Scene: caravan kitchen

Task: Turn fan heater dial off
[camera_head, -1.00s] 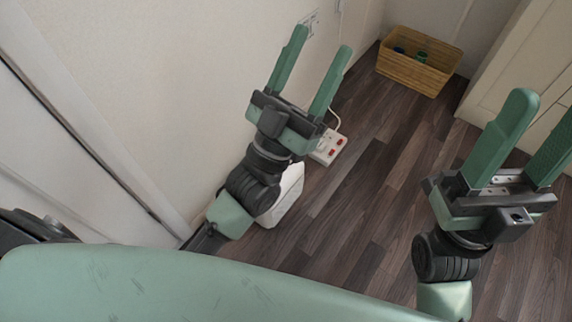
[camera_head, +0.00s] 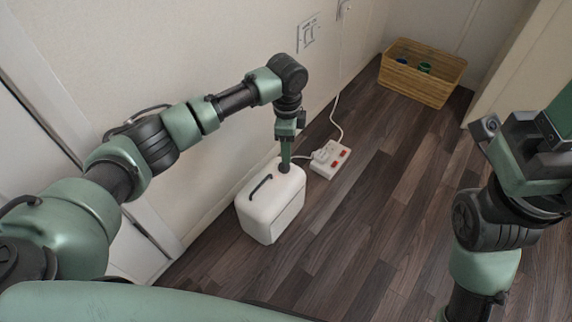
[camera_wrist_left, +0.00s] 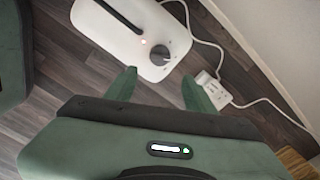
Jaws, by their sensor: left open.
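The fan heater (camera_head: 267,210) is a white box with a black handle, standing on the floor beside the wall. Its dark round dial (camera_wrist_left: 160,55) is on top, near the end by the power strip, and a small light glows beside it in the left wrist view. My left gripper (camera_head: 285,160) points down at the dial. In the left wrist view the left gripper (camera_wrist_left: 158,84) is open, its two fingertips apart with the dial appearing between and just beyond them. Contact cannot be told. My right gripper (camera_head: 535,150) is at the right edge, its fingers partly cut off.
A wall socket (camera_head: 309,34) is above. A wicker basket (camera_head: 422,72) holding small items stands at the back. The wood floor (camera_head: 370,215) right of the heater is clear.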

